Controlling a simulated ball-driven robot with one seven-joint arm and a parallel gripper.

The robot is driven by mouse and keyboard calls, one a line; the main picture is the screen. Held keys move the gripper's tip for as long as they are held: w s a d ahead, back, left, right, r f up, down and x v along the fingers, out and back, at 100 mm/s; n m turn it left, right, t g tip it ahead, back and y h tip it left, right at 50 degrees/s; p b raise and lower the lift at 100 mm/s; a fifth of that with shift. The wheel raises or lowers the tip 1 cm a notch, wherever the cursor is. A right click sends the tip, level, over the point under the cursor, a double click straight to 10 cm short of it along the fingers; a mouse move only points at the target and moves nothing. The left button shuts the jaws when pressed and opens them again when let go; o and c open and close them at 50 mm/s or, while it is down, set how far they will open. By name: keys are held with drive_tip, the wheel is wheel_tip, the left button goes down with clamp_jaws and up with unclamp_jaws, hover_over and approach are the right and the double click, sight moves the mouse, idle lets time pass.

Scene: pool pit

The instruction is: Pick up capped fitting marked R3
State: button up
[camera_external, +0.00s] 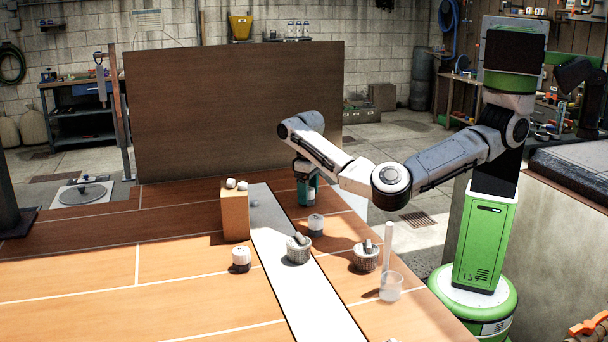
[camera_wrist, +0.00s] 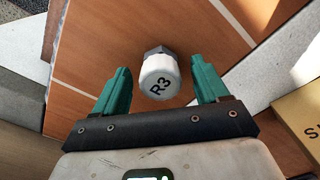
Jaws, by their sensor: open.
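The capped fitting marked R3 (camera_wrist: 160,78) shows in the wrist view, with a white cap bearing black lettering and a grey hex part at its far side. It sits on the orange-brown wood surface. My gripper (camera_wrist: 160,70) is open, with one teal finger on each side of the fitting and a visible gap to each. Nothing is held. In the external view my gripper (camera_external: 306,198) points down over the far part of the table, right of the white strip. I cannot tell for sure which piece is R3 there.
A cardboard box (camera_external: 235,214) with small white pieces on top stands left of my gripper. A white-topped piece (camera_external: 316,225) stands nearby, another (camera_external: 240,260) front left. The left tabletop is clear.

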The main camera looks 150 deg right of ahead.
drive_tip(key=shift+f, duration=0.1)
drive_tip(key=shift+c, duration=0.2)
drive_tip(key=c, duration=1.1)
